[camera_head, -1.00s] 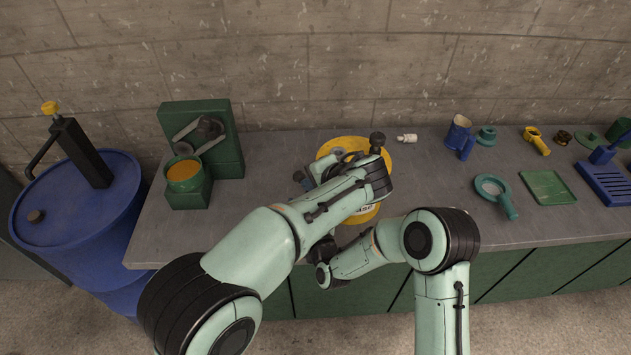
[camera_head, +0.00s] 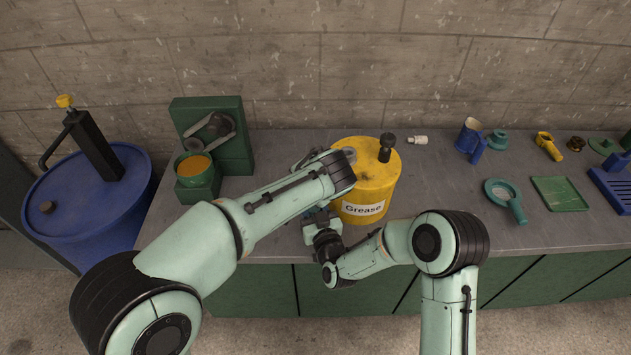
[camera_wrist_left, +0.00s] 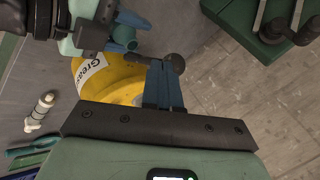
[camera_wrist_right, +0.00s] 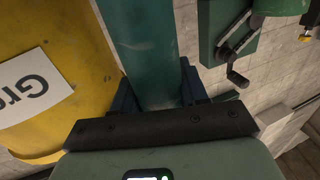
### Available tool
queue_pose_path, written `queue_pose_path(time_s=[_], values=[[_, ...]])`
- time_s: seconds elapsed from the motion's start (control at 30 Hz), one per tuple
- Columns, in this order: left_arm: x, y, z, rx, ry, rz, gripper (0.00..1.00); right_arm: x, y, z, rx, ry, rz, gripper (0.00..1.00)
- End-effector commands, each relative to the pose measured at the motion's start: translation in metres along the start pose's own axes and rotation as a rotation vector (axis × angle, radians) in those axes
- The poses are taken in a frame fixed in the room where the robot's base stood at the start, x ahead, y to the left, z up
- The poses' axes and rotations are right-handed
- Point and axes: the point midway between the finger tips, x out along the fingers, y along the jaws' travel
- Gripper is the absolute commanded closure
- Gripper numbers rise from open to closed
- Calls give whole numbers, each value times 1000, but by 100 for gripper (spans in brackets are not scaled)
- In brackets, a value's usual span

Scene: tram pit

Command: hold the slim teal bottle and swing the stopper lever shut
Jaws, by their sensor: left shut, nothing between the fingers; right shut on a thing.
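The slim teal bottle (camera_wrist_right: 143,45) stands in the right wrist view between the fingers of my right gripper (camera_wrist_right: 157,85), which is shut on it. In the head view the right gripper (camera_head: 322,232) is in front of the yellow tin, and my left forearm mostly hides the bottle.
A yellow grease tin (camera_head: 378,185) with a dark knob stands right beside the bottle. A green stand (camera_head: 235,150) with an orange-filled pot is at left, and a blue drum (camera_head: 70,215) beyond it. Cups, a magnifier (camera_head: 505,195) and a green tray (camera_head: 558,194) lie at right.

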Motion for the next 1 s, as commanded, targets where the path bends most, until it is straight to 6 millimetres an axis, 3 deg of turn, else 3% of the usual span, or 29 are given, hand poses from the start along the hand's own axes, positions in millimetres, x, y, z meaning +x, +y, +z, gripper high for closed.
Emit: queue_pose_path(time_s=[0.53,1.0], values=[[32,-9,43,-307,286,294,100,0,0,1,1,-2,-1,99],[56,-3,61,-315,302,304,100,0,0,1,1,-2,-1,99]])
